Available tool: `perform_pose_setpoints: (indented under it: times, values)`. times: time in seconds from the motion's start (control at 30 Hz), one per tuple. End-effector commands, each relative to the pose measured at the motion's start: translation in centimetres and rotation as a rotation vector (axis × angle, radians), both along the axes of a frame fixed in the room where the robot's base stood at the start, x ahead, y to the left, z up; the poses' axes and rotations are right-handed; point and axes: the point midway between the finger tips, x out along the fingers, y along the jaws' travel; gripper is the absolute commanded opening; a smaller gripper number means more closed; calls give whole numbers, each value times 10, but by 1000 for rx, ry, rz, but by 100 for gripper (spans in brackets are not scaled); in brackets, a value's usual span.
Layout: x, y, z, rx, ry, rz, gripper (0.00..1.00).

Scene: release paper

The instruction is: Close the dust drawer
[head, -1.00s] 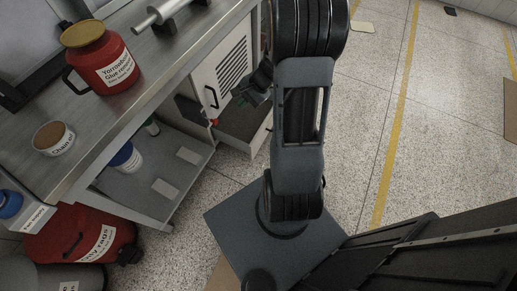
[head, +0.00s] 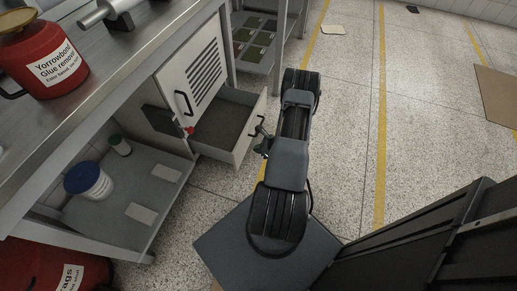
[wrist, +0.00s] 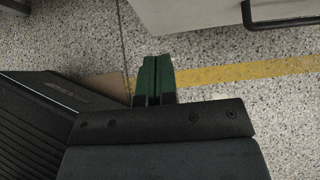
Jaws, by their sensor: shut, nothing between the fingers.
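The dust drawer (head: 225,122) is pulled out below a white louvred cabinet door in the head view, with a grey-brown floor inside. Its pale front panel (head: 243,146) carries a dark bar handle (head: 257,128). My gripper (head: 261,141) is just outside that front, near the handle. In the wrist view my gripper's green fingers (wrist: 154,64) are together and empty. The drawer front (wrist: 190,12) and its handle (wrist: 285,18) show at the top right there, apart from the fingertips. Whether any part of my gripper touches the drawer in the head view, I cannot tell.
The louvred door (head: 192,75) is above the drawer. A red switch handle (head: 188,130) on a dark box is left of the drawer. A low shelf (head: 140,205) holds a white tub with a blue lid (head: 88,181). The floor (head: 345,130) to the right is clear.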

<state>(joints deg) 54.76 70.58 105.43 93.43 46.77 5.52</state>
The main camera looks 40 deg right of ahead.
Motion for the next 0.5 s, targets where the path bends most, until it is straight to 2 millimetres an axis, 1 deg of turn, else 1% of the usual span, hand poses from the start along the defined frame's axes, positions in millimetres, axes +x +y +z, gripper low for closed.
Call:
perform_pose_setpoints:
  times: [0.03,0.1,0.33,0.5]
  values:
    - [7,5,-11,0,0,4,0]
    - [15,10,-20,0,1,5,0]
    - [42,24,-47,-1,0,5,0]
    - [62,34,-44,-2,-2,5,0]
